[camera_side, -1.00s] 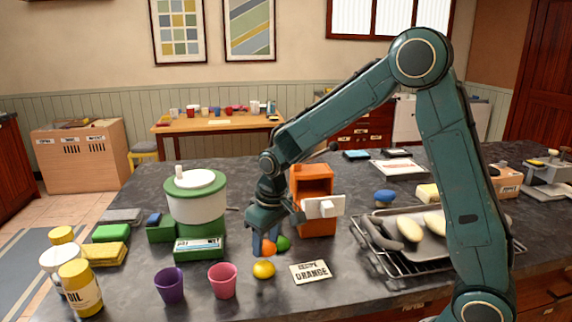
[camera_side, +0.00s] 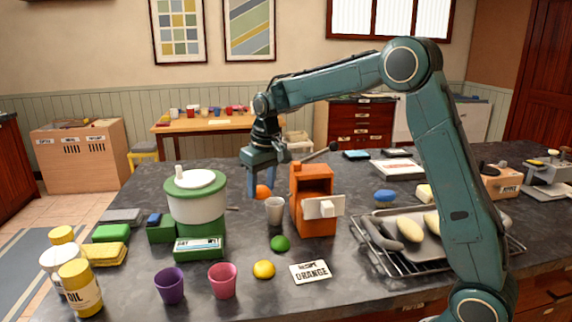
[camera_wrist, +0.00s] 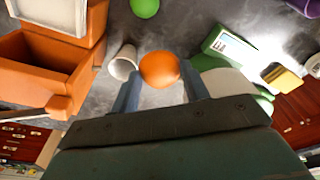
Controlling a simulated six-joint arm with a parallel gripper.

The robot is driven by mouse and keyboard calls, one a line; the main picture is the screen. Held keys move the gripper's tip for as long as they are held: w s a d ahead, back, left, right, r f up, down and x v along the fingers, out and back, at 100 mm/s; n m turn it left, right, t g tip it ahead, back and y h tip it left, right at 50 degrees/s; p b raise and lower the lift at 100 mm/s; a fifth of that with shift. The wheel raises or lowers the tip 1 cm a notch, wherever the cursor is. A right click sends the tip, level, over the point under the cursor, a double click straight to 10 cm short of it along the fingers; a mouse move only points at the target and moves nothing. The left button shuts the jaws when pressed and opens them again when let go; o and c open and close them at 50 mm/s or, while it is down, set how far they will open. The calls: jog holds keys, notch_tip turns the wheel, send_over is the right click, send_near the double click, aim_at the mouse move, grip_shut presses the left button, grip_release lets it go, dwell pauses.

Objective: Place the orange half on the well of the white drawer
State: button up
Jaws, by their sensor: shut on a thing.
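The orange half (camera_side: 263,191) is between the fingers of my gripper (camera_side: 262,188), held above the dark counter left of the orange cabinet. In the wrist view, the orange half (camera_wrist: 160,69) sits at the fingertips of my gripper (camera_wrist: 160,82), which is shut on it. The white drawer (camera_side: 323,207) shows as a white front panel with a white knob on the orange cabinet (camera_side: 317,178). The wrist view shows a white panel (camera_wrist: 62,12) on the cabinet at upper left. The inside of the drawer's well cannot be made out clearly.
A grey-white cup (camera_side: 275,210) stands just left of the cabinet. A green and white appliance (camera_side: 197,208) stands left; a tray (camera_side: 420,245) is right.

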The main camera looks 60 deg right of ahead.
jog(key=d+r+m, duration=0.2)
jog(key=d+r, duration=0.1)
jog(key=d, duration=0.6)
jog(key=d+r+m, duration=0.2)
jog(key=d+r, duration=0.2)
jog(key=d, duration=0.5)
jog(key=s+d+f+m+g, duration=0.1)
jog(key=s+d+f+m, duration=0.3)
jog(key=s+d, duration=0.4)
jog(key=s+d+f+m+h, duration=0.1)
jog(key=s+d+f+m, duration=0.3)
jog(key=s+d, duration=0.45)
jog(key=s+d+f+m+g, duration=0.1)
jog(key=s+d+f+m, duration=0.4)
jog(key=d, duration=0.6)
jog(key=shift+n, duration=0.3)
jog(key=shift+s+a+f, duration=0.1)
jog(key=shift+s+f, duration=0.05)
jog(key=shift+f, duration=1.65)
jog(key=shift+s+a+f, duration=0.1)
jog(key=shift+f, duration=1.65)
jog(key=shift+f, duration=0.1)
jog(key=o, duration=1)
